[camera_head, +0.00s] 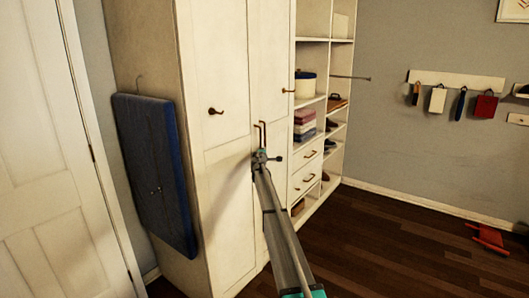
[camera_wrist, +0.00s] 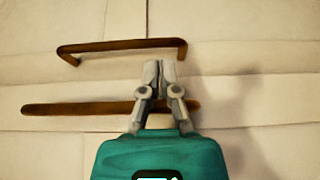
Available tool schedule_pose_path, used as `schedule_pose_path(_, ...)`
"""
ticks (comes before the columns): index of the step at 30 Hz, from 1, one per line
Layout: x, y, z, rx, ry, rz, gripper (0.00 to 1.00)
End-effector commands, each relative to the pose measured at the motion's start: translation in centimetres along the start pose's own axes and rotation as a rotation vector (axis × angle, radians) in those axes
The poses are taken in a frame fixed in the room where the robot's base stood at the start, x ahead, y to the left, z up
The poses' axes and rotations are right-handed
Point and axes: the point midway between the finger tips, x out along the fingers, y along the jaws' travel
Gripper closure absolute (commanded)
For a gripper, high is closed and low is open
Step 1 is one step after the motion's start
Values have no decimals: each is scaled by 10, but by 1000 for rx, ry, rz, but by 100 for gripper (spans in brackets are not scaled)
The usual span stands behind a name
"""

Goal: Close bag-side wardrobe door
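The white wardrobe stands at centre-left in the head view. Its bag-side door (camera_head: 218,165) is beside the blue bag (camera_head: 155,170), which hangs on the wardrobe's left side. This door looks about flush with the neighbouring door (camera_head: 270,70); a small gap cannot be ruled out. My gripper (camera_head: 261,155) is near the seam between them, just below a dark bar handle (camera_head: 263,134). In the wrist view its fingers (camera_wrist: 152,66) are together with nothing between them. One brown bar handle (camera_wrist: 120,47) lies beyond the tips, another (camera_wrist: 75,109) passes behind the fingers. Contact with the door cannot be told.
Open shelves (camera_head: 312,98) with folded clothes and drawers (camera_head: 308,178) adjoin on the right. A rod (camera_head: 350,78) sticks out from them. A white room door (camera_head: 60,160) is at left. A red item (camera_head: 488,238) lies on the otherwise clear dark floor (camera_head: 400,245).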

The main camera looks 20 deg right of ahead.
Motion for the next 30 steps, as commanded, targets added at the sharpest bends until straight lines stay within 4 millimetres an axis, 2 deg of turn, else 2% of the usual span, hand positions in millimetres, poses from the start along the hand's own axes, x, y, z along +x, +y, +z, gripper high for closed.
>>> schedule_pose_path(6,-11,-4,22,2,2,-3,100)
schedule_pose_path(18,-46,-3,79,2,1,-3,100)
schedule_pose_path(24,-56,-4,96,2,2,-3,100)
schedule_pose_path(30,-59,-4,102,2,3,-3,100)
